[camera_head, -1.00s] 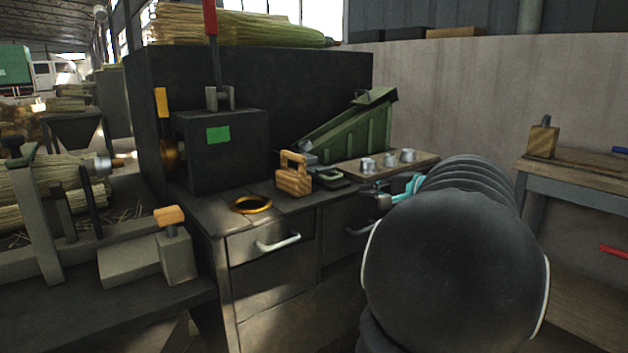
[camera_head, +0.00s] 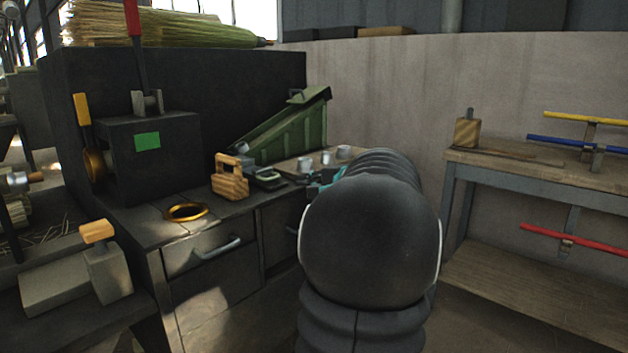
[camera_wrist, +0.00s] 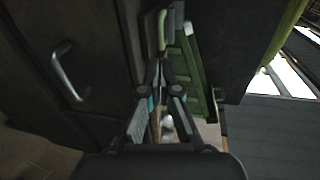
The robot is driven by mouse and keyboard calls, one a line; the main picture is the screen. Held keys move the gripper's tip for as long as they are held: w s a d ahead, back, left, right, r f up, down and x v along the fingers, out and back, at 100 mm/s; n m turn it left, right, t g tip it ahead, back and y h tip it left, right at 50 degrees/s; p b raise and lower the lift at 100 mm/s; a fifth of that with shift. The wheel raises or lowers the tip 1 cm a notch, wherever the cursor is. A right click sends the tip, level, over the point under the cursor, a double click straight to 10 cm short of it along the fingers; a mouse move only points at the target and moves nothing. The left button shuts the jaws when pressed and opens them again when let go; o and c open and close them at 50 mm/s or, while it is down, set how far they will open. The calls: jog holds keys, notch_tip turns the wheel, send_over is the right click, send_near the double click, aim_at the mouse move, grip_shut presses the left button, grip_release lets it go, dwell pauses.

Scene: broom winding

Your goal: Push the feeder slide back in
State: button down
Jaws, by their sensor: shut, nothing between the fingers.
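The green feeder (camera_head: 290,130) is a sloped chute on the bench, with its high end to the right. A low dark piece with a pale green handle-like rim (camera_head: 268,179), apparently the slide, sticks out at its foot. In the wrist view the green feeder (camera_wrist: 188,75) is just right of the fingers, and the pale green handle (camera_wrist: 162,32) is ahead of them. My gripper (camera_wrist: 160,66) is shut and empty, its tips pointing at the handle with a small gap seeming to remain. In the head view my gripper (camera_head: 308,180) is partly hidden by my arm.
A wooden block with a handle (camera_head: 230,178) and a brass ring (camera_head: 186,212) lie left of the slide. Several metal cups (camera_head: 326,157) stand on a board behind my gripper. A drawer handle (camera_head: 220,248) projects below. A side table (camera_head: 520,160) stands at right.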

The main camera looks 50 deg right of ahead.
jog(key=p, duration=0.1)
send_near(264, 172)
jog(key=w+f, duration=0.2)
jog(key=w, duration=0.1)
jog(key=shift+d+f, duration=0.1)
jog(key=shift+f, duration=0.1)
jog(key=w+b, duration=0.1)
jog(key=w, duration=0.8)
jog(key=shift+w, duration=0.15)
jog(key=s+r+b, duration=0.2)
jog(key=s+b, duration=0.1)
jog(key=s, duration=1)
jog(key=shift+s+r, duration=0.35)
jog(key=shift+s, duration=0.05)
